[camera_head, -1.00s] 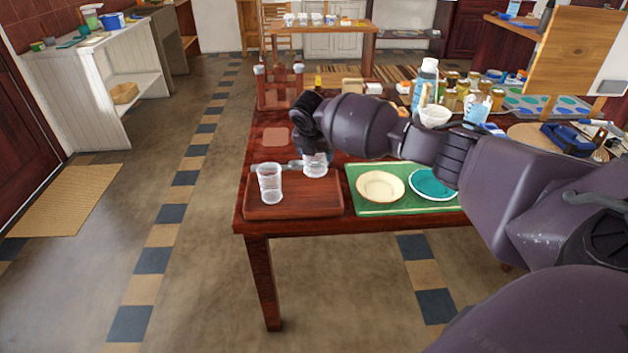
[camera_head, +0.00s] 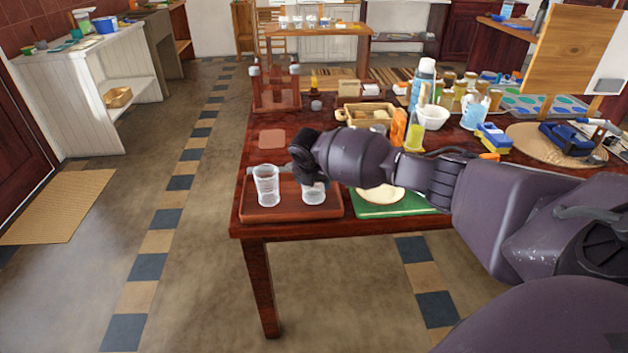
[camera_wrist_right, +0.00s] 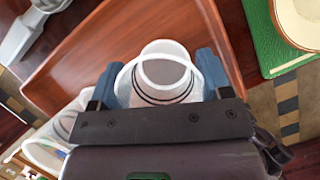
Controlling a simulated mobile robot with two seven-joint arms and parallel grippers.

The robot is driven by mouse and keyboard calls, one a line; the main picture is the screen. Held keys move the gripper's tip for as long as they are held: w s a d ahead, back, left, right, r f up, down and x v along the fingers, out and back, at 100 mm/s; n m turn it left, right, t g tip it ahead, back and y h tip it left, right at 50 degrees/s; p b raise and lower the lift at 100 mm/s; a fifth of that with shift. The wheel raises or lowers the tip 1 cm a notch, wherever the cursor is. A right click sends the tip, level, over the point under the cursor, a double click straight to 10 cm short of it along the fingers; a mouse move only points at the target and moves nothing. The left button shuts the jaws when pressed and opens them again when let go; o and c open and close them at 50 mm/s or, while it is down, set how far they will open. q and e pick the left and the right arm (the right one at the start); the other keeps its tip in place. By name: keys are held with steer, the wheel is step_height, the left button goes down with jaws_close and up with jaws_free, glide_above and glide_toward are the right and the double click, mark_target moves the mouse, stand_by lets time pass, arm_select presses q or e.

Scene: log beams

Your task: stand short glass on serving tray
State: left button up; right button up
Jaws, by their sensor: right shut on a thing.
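The short glass (camera_head: 313,194) is clear and upright over the right part of the red-brown serving tray (camera_head: 290,212). In the right wrist view the short glass (camera_wrist_right: 166,72) sits between the two blue fingers of my right gripper (camera_wrist_right: 161,84), which is shut on it. Its base looks at or very near the tray surface; I cannot tell if it touches. A taller clear glass (camera_head: 267,187) stands on the tray's left part, apart from the short one. The hand hides the top of the short glass. My left gripper is not in view.
A green board (camera_head: 403,207) with a cream plate (camera_head: 378,196) lies right of the tray, partly behind my arm. A wooden basket (camera_head: 362,114), a spray bottle (camera_head: 424,82) and a white bowl (camera_head: 433,118) stand farther back.

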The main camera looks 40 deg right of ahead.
steer(key=shift+f, duration=0.1)
steer(key=o, duration=1)
